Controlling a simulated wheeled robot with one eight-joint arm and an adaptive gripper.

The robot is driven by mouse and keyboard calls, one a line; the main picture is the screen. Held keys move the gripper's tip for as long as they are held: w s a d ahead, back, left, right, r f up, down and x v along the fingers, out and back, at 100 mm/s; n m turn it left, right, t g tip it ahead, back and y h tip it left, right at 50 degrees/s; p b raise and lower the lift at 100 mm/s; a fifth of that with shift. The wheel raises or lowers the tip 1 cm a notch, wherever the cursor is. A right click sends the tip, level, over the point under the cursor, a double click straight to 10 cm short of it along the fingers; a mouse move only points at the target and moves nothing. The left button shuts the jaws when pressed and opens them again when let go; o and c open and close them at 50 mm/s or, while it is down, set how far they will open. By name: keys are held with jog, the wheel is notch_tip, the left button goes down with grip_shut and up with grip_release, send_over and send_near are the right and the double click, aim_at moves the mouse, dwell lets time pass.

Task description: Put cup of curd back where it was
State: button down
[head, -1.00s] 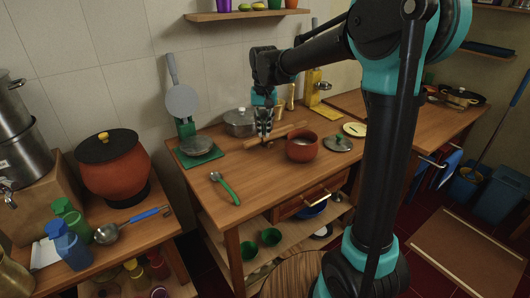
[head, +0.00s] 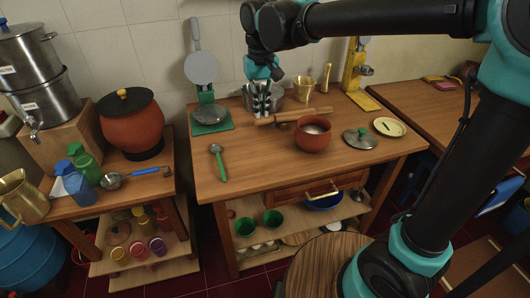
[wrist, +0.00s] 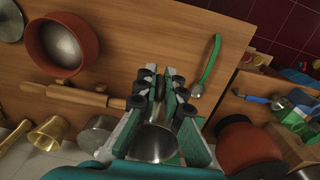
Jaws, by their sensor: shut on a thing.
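My gripper (head: 262,112) is above the back of the wooden counter, at the left end of the rolling pin and in front of a steel pot (head: 297,90). In the wrist view its fingers (wrist: 161,78) are close together; what they hold is too small or hidden to make out. I cannot pick out a cup of curd for certain. A red-brown clay pot (head: 312,137) with something whitish inside stands on the counter right of my gripper; it also shows in the wrist view (wrist: 88,39). Two green cups (head: 245,227) stand on the shelf below.
The rolling pin (head: 300,114) lies behind the clay pot. A press on a green base (head: 228,126) is left of my gripper, with a green-handled ladle (head: 219,162) before it. A lid (head: 359,140) and plate (head: 390,127) are at the right. The counter's front is mostly clear.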

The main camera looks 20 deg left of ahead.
notch_tip(320, 180, down, 18)
jog(key=shift+f, duration=0.2)
dwell(0.4)
jog(key=c, duration=1.6)
grip_release()
jog(key=shift+f, duration=0.1)
jog(key=shift+c, duration=0.2)
notch_tip(320, 180, up, 12)
